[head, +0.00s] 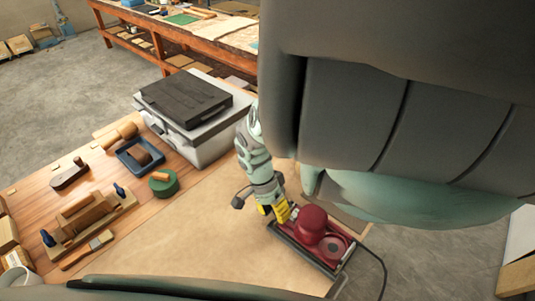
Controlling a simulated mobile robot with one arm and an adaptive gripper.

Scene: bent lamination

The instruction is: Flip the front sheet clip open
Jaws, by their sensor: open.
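A dark red sander (314,224) with a dark, flat base plate lies on the brown sheet on the bench, at the lower middle right in the head view. Its cable runs off to the right. The front sheet clip is too small and too covered to make out. My gripper (276,211), with yellow parts at its end, reaches down at the sander's left end. It is open and looks empty. I cannot tell whether it touches the sander.
The wooden bench (28,204) holds a wood plane, a blue tray (128,160), a green round item (163,187) and a grey case (189,115). My arm hides much of the right. Bare brown sheet (190,240) lies left of the sander.

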